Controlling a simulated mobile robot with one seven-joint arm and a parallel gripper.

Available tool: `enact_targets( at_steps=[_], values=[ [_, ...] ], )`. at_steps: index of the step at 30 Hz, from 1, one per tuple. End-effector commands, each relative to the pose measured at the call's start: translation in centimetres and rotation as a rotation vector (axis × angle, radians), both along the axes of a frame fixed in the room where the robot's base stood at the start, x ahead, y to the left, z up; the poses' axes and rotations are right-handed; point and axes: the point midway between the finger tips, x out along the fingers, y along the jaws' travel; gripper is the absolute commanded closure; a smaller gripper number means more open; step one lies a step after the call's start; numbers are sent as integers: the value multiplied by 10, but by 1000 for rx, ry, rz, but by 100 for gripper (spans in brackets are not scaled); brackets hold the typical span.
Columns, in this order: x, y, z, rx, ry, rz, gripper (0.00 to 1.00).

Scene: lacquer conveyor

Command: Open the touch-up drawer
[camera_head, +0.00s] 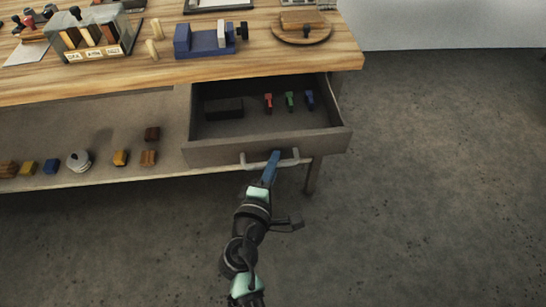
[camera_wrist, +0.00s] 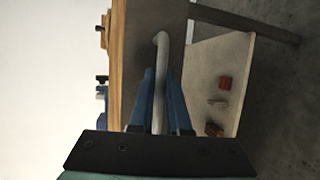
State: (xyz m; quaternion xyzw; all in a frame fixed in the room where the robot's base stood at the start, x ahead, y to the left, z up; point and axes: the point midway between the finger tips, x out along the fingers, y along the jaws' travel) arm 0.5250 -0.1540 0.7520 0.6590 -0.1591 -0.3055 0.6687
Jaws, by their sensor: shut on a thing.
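The touch-up drawer (camera_head: 215,152) is pulled out from under the right end of the wooden workbench. A pale bar handle (camera_head: 250,162) runs across its front. My gripper (camera_head: 273,160) is shut on the handle near its middle. In the wrist view my blue fingers (camera_wrist: 159,100) lie on both sides of the handle (camera_wrist: 160,45). Inside the drawer are a dark block (camera_head: 223,109) at the left and red (camera_head: 268,102), green (camera_head: 290,100) and blue (camera_head: 310,98) small items at the right.
The bench top (camera_head: 270,58) carries a blue vise (camera_head: 203,42), a labelled rack (camera_head: 95,35) and a round wooden board (camera_head: 302,28). A lower shelf (camera_head: 100,175) left of the drawer holds several small blocks and a pale round item (camera_head: 78,161). The floor (camera_head: 430,180) to the right is clear.

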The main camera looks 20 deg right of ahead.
Motion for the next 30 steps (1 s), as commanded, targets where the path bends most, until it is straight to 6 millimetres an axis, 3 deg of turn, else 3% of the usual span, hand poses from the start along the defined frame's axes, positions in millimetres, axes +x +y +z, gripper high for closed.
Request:
enact_targets(
  at_steps=[17,18,20,30],
  values=[
    [-5,3,1,-1,-2,3,100],
    [-5,3,1,-1,-2,3,83],
    [-5,3,1,-1,-2,3,73],
    [-7,4,1,0,-1,1,73]
  ],
)
